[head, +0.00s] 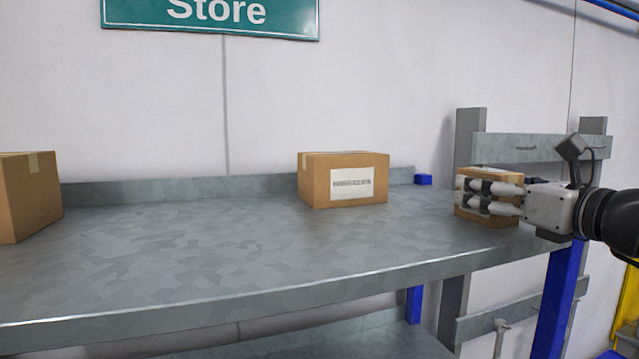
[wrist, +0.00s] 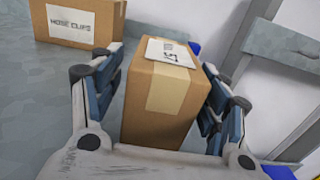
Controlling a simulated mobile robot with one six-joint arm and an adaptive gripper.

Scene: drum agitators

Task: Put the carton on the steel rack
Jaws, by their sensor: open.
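The small brown carton (head: 490,219) stands upright at the right end of the steel rack (head: 230,245), resting on its top shelf. In the wrist view the carton (wrist: 160,105) has pale tape down its near face and a white label on top. My gripper (head: 466,194) reaches in from the right. Its jaws are open, with one finger on each side of the carton, as the wrist view also shows for my gripper (wrist: 163,82). The fingers hide part of the carton in the head view. I cannot tell whether either finger touches it.
A larger labelled box (head: 322,188) stands mid-shelf; in the wrist view a box reading "HOSE CLIPS" (wrist: 75,22) is left of the carton. Another box (head: 30,197) sits at far left. A blue block (head: 423,180) lies near the back lip. The shelf between the boxes is clear.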

